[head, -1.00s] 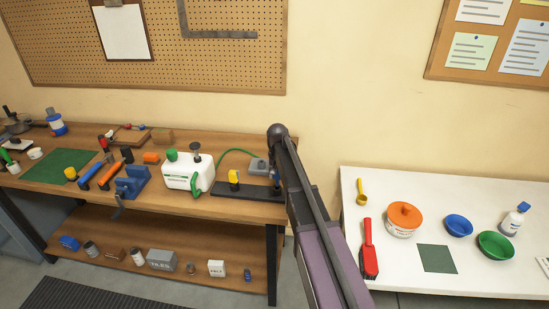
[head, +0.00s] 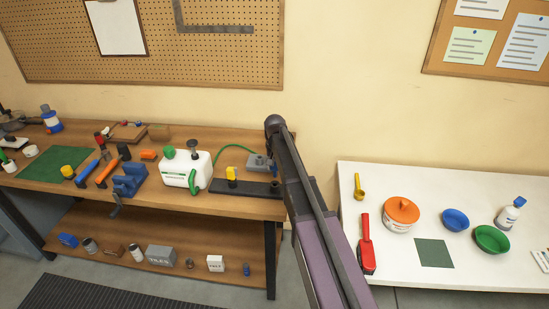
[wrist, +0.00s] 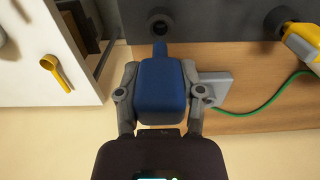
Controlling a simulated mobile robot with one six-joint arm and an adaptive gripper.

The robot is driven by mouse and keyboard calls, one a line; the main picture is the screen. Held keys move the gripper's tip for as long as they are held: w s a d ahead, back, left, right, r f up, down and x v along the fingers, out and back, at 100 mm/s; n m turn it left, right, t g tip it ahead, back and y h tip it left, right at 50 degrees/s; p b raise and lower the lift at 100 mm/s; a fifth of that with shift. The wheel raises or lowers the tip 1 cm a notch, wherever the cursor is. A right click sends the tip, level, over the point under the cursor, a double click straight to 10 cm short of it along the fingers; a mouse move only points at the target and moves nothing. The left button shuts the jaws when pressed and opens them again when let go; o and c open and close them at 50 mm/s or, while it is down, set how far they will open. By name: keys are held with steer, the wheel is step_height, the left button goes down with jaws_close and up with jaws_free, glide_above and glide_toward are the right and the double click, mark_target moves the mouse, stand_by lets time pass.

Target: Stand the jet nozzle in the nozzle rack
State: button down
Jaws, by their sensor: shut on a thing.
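The blue jet nozzle (wrist: 160,92) is held between the two fingers of my gripper (wrist: 160,78) in the wrist view. Its narrow blue tip points toward a dark round hole in the dark nozzle rack (wrist: 215,24). I cannot tell whether the tip is in the hole or just short of it. The rack also shows in the head view (head: 256,190), at the right end of the wooden bench. A yellow nozzle (wrist: 303,42) stands in another hole; it also shows in the head view (head: 232,174). My arm hides most of the gripper there.
A white jug (head: 184,171) stands left of the rack. A green hose (head: 229,149) runs to a grey block (head: 258,161) behind it. A white table (head: 385,181) with bowls and a red brush (head: 366,246) stands to the right, across a gap.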

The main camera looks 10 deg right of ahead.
steer(key=shift+r+p, duration=1.25)
steer(key=shift+r, duration=0.35)
steer(key=shift+f, duration=0.1)
steer(key=shift+f+b, duration=2.75)
steer(key=shift+b, duration=0.15)
stand_by(3.4)
